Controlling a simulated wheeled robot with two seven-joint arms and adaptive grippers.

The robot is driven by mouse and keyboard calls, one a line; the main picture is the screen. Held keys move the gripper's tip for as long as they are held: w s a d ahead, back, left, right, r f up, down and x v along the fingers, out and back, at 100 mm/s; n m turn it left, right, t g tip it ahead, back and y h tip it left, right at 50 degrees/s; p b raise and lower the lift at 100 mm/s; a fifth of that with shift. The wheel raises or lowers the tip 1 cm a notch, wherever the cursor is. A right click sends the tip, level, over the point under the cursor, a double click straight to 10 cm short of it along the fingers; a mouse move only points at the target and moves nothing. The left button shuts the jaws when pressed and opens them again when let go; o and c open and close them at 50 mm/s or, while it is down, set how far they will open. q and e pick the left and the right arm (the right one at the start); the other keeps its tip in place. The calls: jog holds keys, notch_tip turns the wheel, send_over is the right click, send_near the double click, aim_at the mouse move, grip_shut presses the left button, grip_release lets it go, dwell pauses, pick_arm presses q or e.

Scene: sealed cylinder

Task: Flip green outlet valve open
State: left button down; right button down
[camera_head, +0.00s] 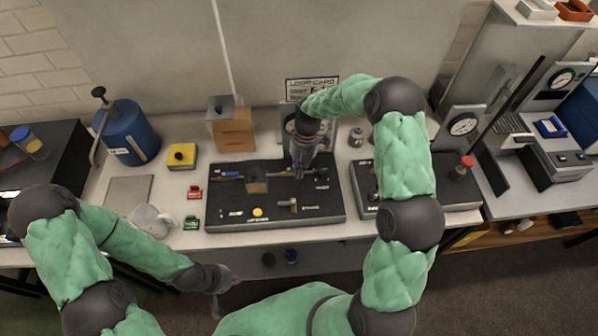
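A dark panel board (230,192) lies on the bench with small fittings and pale labels. Which fitting is the green outlet valve is too small to tell. My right gripper (301,172) points down over the rear right of the board, at or just above the fitting line; its fingertips hide what lies under them. Contact and finger opening cannot be told. My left gripper (226,294) is in front of the bench, fingers spread and empty, away from the board.
Left of the board are a red piece (194,192), a green piece (191,222), a yellow box (181,156) and a blue cylinder (130,135). A wooden block (233,130) and a gauge stand behind. A second dark board (455,193) is at right, partly behind my arm.

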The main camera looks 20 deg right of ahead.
jog(key=shift+s, duration=0.1)
jog(key=shift+s+d, duration=0.5)
jog(key=v, duration=0.7)
jog(key=shift+r, duration=0.25)
dwell(0.5)
